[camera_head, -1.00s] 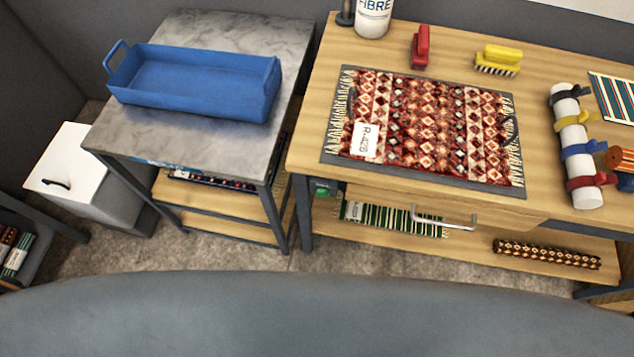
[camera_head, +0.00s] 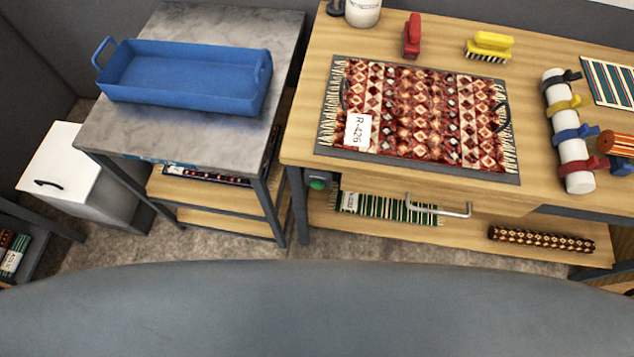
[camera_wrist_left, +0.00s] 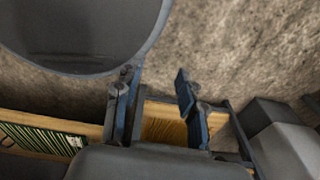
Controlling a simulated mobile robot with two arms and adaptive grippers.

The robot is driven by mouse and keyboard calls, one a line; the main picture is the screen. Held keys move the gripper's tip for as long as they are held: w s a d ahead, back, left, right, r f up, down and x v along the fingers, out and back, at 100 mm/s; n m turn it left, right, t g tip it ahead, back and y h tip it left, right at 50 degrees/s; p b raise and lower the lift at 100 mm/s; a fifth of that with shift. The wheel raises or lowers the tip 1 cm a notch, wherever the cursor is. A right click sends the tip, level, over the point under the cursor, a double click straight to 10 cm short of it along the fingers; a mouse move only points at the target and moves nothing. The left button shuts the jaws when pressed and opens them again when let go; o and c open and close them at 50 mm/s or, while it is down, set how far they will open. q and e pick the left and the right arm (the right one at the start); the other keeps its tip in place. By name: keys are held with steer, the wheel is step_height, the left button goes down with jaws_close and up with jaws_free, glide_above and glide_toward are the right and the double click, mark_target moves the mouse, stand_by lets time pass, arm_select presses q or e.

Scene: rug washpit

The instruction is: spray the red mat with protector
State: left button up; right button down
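The red patterned mat (camera_head: 420,110) with cream fringes lies flat on a dark grey pad (camera_head: 340,155) on the wooden table, in the head view. A white tag (camera_head: 357,131) reading R-426 lies on its left part. A white bottle (camera_head: 363,12) stands behind the mat, cut off by the top edge; I cannot tell whether it holds protector. My left gripper (camera_wrist_left: 158,95) shows in the left wrist view, its fingers apart with nothing between them, above the floor and away from the mat. My right gripper is in neither view.
A blue tray (camera_head: 185,78) sits on the grey side table (camera_head: 150,135). A white bin (camera_head: 65,170) stands left.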

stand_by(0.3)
arm_select(q)
jaws_close()
steer(key=shift+w, duration=0.1)
stand_by(1.0)
